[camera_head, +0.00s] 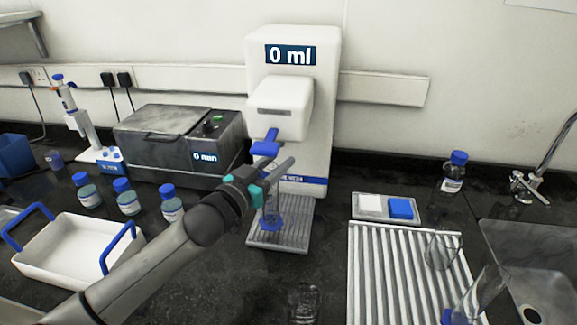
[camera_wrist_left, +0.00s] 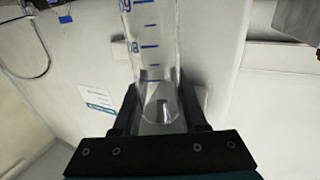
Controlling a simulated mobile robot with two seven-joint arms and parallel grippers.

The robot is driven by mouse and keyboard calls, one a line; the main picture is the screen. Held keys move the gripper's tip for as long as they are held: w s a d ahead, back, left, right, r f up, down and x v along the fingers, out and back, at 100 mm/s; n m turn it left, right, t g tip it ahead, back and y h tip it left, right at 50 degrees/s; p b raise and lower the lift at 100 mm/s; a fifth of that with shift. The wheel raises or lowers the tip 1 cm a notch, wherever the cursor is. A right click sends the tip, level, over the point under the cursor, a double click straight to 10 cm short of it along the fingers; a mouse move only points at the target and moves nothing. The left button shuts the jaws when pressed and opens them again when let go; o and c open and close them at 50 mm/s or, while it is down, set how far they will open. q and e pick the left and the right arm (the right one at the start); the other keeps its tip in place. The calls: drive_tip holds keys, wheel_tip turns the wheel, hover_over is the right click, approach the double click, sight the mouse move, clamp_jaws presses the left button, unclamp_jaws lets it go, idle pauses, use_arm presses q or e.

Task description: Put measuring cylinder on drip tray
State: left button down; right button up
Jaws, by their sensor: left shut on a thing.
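The measuring cylinder (camera_head: 271,221), clear with a blue base, is upright at the white dispenser's drip tray (camera_head: 298,236), a grey ribbed plate. Its base overlaps the tray in the head view; I cannot tell whether it touches or hangs just above. My left gripper (camera_head: 262,182) is shut on the cylinder's tube, below the dispenser's blue lever. In the left wrist view the clear tube (camera_wrist_left: 152,60) with blue graduations stands between the two black fingers (camera_wrist_left: 160,118). My right gripper is not in view.
The white dispenser (camera_head: 319,110) reading "0 ml" stands behind the tray. A white carrier with blue handles (camera_head: 75,248) and several blue-capped bottles (camera_head: 127,198) are left. A ribbed rack (camera_head: 378,270) with glassware and a sink (camera_head: 530,250) are right. A glass (camera_head: 304,302) stands in front.

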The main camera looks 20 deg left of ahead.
use_arm(q)
drive_tip(key=shift+w+d+f+b, duration=0.2)
drive_tip(key=shift+w+f+b, duration=0.1)
drive_tip(key=shift+w+f, duration=0.75)
drive_tip(key=shift+w+d+f+b, duration=0.2)
drive_tip(key=shift+w+f, duration=0.5)
drive_tip(key=shift+w, duration=0.55)
drive_tip(key=shift+f, duration=0.15)
drive_tip(key=shift+c, duration=2.2)
unclamp_jaws()
drive_tip(key=shift+a, duration=0.1)
drive_tip(key=s+a, duration=0.1)
drive_tip(key=s, duration=1.1)
drive_tip(key=shift+a+p, duration=0.3)
